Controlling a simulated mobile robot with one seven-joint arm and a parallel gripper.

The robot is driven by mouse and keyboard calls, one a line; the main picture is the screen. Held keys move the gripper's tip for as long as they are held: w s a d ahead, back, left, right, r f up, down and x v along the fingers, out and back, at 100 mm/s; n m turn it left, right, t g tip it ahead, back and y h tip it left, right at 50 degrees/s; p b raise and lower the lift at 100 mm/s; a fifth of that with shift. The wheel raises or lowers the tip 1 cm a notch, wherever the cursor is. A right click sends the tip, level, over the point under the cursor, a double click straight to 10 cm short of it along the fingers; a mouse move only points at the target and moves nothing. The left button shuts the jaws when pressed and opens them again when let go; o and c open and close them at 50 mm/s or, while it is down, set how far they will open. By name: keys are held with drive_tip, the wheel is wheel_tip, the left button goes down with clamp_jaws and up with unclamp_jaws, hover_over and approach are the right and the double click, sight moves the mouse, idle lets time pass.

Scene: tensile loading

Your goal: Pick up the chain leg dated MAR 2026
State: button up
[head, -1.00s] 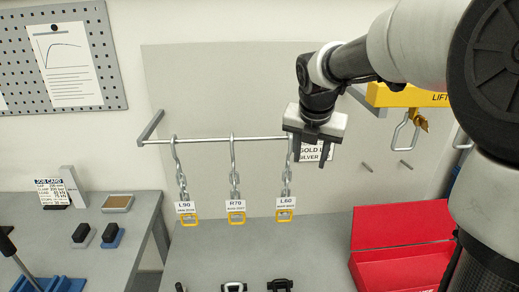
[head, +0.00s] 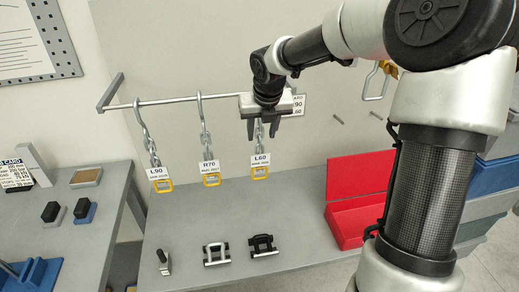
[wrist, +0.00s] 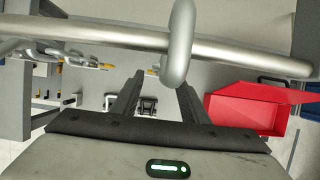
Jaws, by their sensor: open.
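Three chain legs hang by hooks from a rail: L90 (head: 152,150), R70 (head: 206,145) and L60 (head: 260,160). Each has a white tag and a yellow end link. The date lines under the tag codes are too small to read surely. My gripper (head: 262,134) is open, pointing down at the L60 leg's upper part. It hides that leg's hook in the head view. In the wrist view my gripper (wrist: 160,82) has its fingers apart, and a hook (wrist: 181,45) looms close, near the right fingertip. I see no contact.
The rail (head: 170,102) runs from a bracket at the left to behind my gripper. Below it, the grey bench (head: 190,225) carries two black-and-silver fixtures (head: 216,254) and a small clamp-like part (head: 163,262). An open red box (head: 350,220) stands at the right.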

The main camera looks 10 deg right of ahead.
sight(260, 139)
drive_tip(key=shift+x, duration=2.7)
drive_tip(key=shift+r, duration=0.1)
clamp_jaws()
drive_tip(key=shift+w+r, duration=0.1)
drive_tip(key=shift+w, duration=0.05)
